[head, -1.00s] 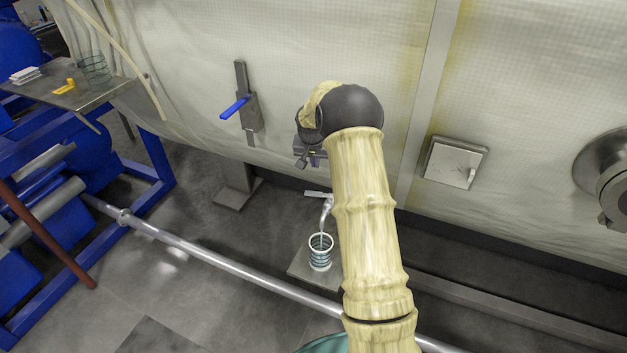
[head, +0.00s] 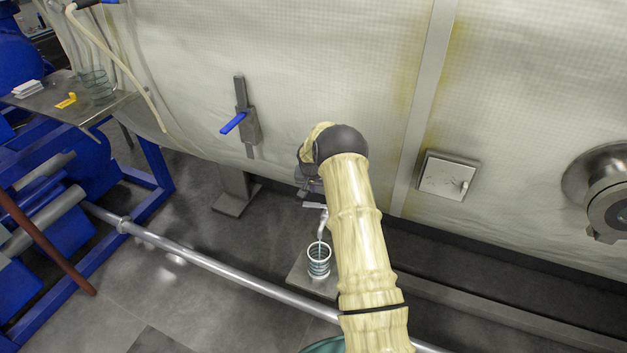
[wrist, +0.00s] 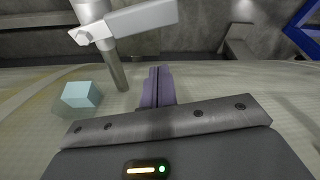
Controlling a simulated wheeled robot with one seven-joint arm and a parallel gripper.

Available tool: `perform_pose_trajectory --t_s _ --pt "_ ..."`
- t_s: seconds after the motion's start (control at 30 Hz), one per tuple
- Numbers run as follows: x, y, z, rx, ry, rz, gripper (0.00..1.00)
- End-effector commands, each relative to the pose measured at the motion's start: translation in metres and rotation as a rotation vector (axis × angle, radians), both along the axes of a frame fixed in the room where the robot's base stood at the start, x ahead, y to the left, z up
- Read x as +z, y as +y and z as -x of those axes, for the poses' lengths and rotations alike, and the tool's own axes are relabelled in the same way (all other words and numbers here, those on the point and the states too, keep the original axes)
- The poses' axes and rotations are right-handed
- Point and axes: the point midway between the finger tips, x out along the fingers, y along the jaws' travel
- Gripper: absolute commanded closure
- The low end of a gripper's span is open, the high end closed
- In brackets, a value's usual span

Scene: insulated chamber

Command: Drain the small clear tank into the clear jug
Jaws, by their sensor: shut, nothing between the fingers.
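My gripper (wrist: 157,72) shows in the wrist view with its two purple-grey fingers closed together and nothing held. In the head view my gripper (head: 311,190) is partly behind my arm, just above a small tap (head: 316,206) low on the chamber wall. In the wrist view the tap's pale lever (wrist: 138,19) lies beyond the fingertips, apart from them. A clear ribbed jug (head: 319,262) stands below the spout, with a pale streak like liquid reaching into it. A pale blue translucent block (wrist: 82,94), possibly the small tank, shows left of the fingers; I cannot tell for sure.
A metal plate (head: 303,283) is under the jug. A long pipe (head: 215,262) runs low across the floor. A blue-handled valve (head: 234,123) and a square hatch (head: 446,175) are on the wall. A metal table (head: 70,110) at left holds another clear vessel (head: 97,87).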

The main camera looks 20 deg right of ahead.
Motion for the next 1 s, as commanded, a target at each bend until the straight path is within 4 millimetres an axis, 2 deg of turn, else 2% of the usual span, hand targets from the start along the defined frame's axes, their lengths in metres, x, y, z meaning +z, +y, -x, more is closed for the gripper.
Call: perform_pose_trajectory --t_s 0.07,0.5,1.0 --pt "-0.004 0.000 0.000 0.001 0.002 0.001 1.00" --pt "-0.003 0.018 0.032 0.000 0.000 0.001 1.00" --pt "-0.005 0.021 0.033 0.007 0.000 -0.001 1.00"
